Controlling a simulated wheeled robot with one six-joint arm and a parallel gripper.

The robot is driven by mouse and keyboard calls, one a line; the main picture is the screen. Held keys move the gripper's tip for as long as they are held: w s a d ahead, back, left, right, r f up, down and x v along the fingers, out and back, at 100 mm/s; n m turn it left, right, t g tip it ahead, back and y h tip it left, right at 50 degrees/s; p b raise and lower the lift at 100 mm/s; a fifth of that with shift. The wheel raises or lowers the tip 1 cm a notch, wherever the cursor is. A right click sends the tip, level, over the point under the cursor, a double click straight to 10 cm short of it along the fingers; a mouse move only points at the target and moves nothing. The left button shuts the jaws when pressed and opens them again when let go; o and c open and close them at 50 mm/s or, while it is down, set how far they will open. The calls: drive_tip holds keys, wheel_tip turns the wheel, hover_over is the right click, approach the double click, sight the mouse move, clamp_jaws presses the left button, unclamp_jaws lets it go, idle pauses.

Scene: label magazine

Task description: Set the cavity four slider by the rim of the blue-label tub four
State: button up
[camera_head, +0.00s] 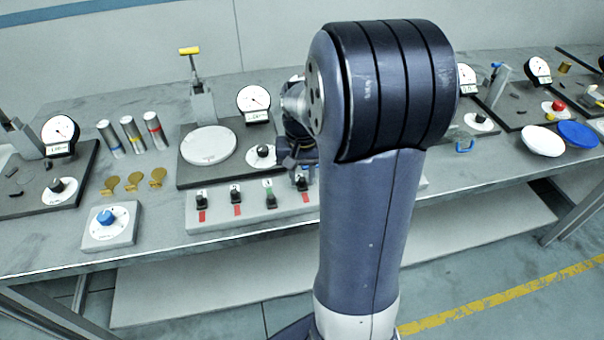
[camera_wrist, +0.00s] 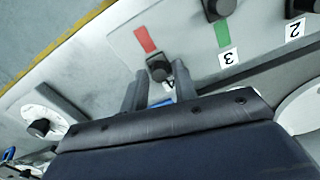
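The slider panel (camera_head: 250,214) is a pale grey strip with several dark knobs along the bench front. The slider at its right end, taken as the cavity four slider (camera_wrist: 158,68), has a dark knob with a red strip beside it. My gripper (camera_wrist: 160,74) is open, with its fingers on either side of this knob; contact cannot be told. A white label by the knob is mostly hidden by a finger. A small blue patch (camera_wrist: 160,102) shows between the fingers. Slider three (camera_wrist: 220,8) shows a green strip. No tub labelled four can be made out.
A box with a blue knob (camera_head: 108,224) sits at the front left. A round white plate (camera_head: 208,146) and a dial gauge (camera_head: 255,100) stand behind the panel. My arm hides the bench middle.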

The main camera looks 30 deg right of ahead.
clamp_jaws()
drive_tip(key=shift+s+a, duration=0.25)
drive_tip(key=shift+s, duration=0.65)
drive_tip(key=shift+s+a, duration=0.25)
drive_tip(key=shift+s, duration=0.65)
drive_tip(key=shift+o, duration=1.3)
unclamp_jaws()
